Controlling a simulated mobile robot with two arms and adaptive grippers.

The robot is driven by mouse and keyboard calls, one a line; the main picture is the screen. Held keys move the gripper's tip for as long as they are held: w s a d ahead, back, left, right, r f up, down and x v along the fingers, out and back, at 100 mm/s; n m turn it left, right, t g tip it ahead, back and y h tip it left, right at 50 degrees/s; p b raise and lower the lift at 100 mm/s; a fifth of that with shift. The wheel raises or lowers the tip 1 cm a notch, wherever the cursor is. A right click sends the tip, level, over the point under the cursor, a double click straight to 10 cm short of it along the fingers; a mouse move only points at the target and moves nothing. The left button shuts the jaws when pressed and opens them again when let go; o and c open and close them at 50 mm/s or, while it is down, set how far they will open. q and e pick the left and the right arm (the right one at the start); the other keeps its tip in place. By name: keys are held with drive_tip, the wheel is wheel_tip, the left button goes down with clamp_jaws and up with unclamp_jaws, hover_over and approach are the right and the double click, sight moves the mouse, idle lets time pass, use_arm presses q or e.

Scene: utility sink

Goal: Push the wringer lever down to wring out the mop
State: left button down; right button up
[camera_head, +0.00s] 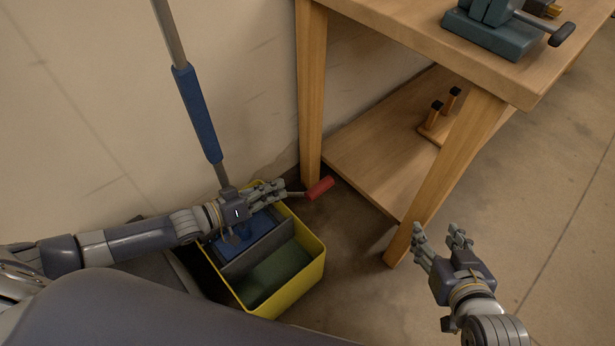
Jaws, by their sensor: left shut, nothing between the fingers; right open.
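A yellow bucket (292,291) stands on the floor against the wall. It holds a dark divider, greenish water at the front and a blue wringer part (232,245) at the back. A lever with a red grip (320,187) sticks out to the right over the bucket's rim, nearly level. The mop handle (197,110), grey with a blue sleeve, rises from the back of the bucket. My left gripper (278,192) is shut and empty at the inner end of the lever's rod; contact is unclear. It hides the mop's lower part. My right gripper (440,237) is open and empty, well right of the bucket.
A wooden workbench (450,50) with a lower shelf (375,150) stands right of the bucket; its front leg (450,165) is between the bucket and my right gripper. A vise (495,28) sits on top. The floor at right is clear.

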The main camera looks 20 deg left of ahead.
use_arm(q)
drive_tip(key=b+x, duration=0.3)
drive_tip(key=x, duration=0.6)
drive_tip(key=shift+w+d, duration=0.3)
use_arm(e)
drive_tip(key=w+a+r+t+y, duration=0.1)
drive_tip(key=w+r+t, duration=0.1)
drive_tip(key=r+t, duration=0.2)
drive_tip(key=w+a+r+t+y, duration=0.1)
drive_tip(key=w+a+r+t, duration=0.1)
drive_tip(key=r, duration=0.7)
drive_tip(key=shift+w+t+y, duration=0.15)
drive_tip(key=shift+t+y, duration=0.15)
drive_tip(key=shift+t, duration=0.6)
use_arm(q)
drive_tip(key=shift+f, duration=0.1)
use_arm(e)
drive_tip(key=shift+r, duration=0.1)
